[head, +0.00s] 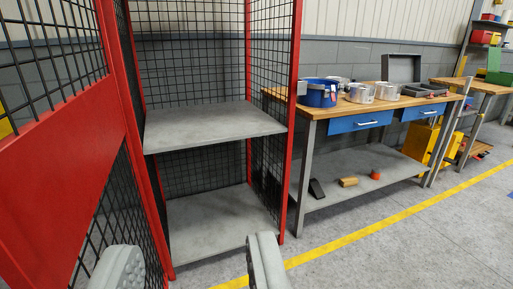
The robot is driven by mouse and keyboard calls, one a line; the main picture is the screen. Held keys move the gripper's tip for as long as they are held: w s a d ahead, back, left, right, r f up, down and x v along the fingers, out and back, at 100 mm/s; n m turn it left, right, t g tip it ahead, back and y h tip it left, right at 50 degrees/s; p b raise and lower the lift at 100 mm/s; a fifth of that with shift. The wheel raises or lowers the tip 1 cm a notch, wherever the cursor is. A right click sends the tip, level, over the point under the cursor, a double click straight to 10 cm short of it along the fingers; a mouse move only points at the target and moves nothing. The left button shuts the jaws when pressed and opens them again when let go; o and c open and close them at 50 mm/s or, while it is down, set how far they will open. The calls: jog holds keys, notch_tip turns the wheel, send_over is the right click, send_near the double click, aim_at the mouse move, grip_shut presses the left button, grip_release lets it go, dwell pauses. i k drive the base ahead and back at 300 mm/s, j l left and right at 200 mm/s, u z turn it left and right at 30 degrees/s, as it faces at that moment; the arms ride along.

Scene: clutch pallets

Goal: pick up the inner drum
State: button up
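My gripper (192,266) shows at the bottom of the head view, its two grey fingers wide apart with nothing between them. A blue round drum (318,95) stands on the wooden-topped workbench (340,107) at the right. Silver cylindrical parts (360,93) stand beside it, and another silver part (388,91) is further right. I cannot tell which of these is the inner drum. My gripper is well short of the bench and touches none of them.
A red-framed mesh rack (295,120) with grey shelves (215,127) stands between my gripper and the bench; its visible shelves are empty. An open grey case (402,70) is on the bench. Small items, including an orange one (375,174), lie on the lower shelf. Floor at right is clear.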

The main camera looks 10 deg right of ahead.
aim_at(362, 94)
jog(key=i+l, duration=0.2)
jog(key=l, duration=0.15)
jog(key=i+l, duration=0.2)
jog(key=l, duration=0.2)
jog(key=i+l+u, duration=0.1)
jog(key=i+l, duration=0.3)
jog(key=l, duration=0.35)
jog(key=i+l, duration=0.2)
jog(key=l, duration=0.15)
jog(key=i+l+u, duration=0.1)
jog(key=l, duration=0.3)
jog(key=i+l, duration=0.25)
jog(key=i, duration=0.25)
jog(key=i+l, duration=0.3)
jog(key=i, duration=0.15)
jog(key=i+l+u, duration=0.1)
jog(key=i+l, duration=0.15)
jog(key=i, duration=0.25)
jog(key=i+l, duration=0.35)
jog(key=i, duration=0.1)
